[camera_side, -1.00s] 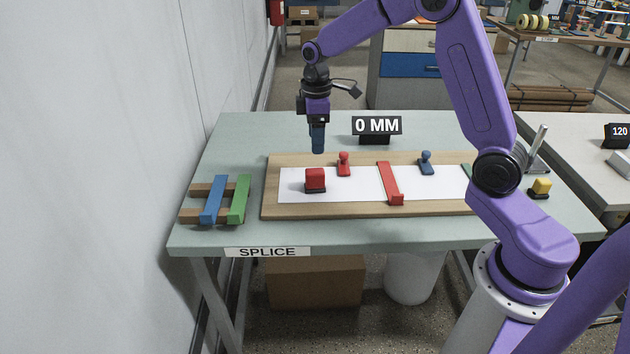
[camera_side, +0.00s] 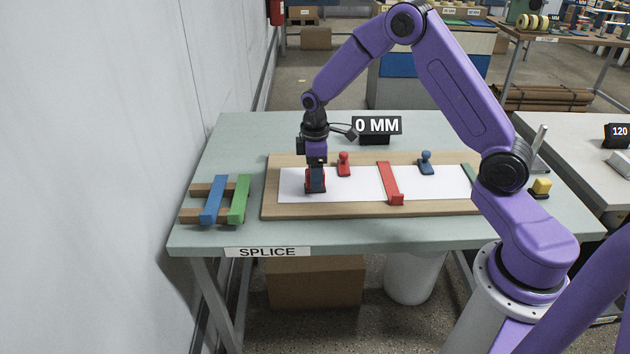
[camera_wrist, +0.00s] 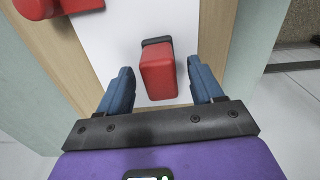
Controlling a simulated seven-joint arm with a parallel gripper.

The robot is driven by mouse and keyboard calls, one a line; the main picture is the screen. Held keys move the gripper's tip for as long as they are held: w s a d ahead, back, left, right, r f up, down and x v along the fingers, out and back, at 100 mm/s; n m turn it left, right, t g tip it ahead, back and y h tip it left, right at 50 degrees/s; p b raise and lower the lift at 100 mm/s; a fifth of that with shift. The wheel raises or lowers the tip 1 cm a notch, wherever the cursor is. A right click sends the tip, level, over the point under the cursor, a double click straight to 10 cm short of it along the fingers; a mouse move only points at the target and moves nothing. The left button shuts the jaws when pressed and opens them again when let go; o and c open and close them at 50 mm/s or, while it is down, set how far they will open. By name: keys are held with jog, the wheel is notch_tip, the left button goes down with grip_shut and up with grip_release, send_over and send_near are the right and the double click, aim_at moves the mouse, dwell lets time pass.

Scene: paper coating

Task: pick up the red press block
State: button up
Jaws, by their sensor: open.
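The red press block (camera_side: 308,183) stands upright on the left part of the white sheet (camera_side: 355,188), on the wooden board. In the side view my gripper (camera_side: 316,187) is lowered over it and hides much of it. In the wrist view the red block (camera_wrist: 158,74) with its dark base lies between the two blue fingers of my gripper (camera_wrist: 161,82). The fingers are open, with a gap to the block on each side.
A red clamp (camera_side: 344,165) stands close by at the board's back edge. A red bar (camera_side: 390,184) crosses the sheet, and a blue clamp (camera_side: 426,164) stands further right. Blue (camera_side: 214,199) and green (camera_side: 239,198) bars lie on a rack at left. A "0 MM" sign (camera_side: 377,126) stands behind.

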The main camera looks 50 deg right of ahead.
jog(key=shift+c, duration=0.3)
jog(key=c, duration=1.1)
jog(key=shift+o, duration=0.2)
jog(key=shift+r, duration=0.1)
jog(key=shift+r, duration=0.5)
notch_tip(320, 180, up, 2)
jog(key=shift+r, duration=0.15)
jog(key=s+r, duration=0.9)
jog(key=s, duration=0.5)
jog(key=shift+a+r, duration=0.3)
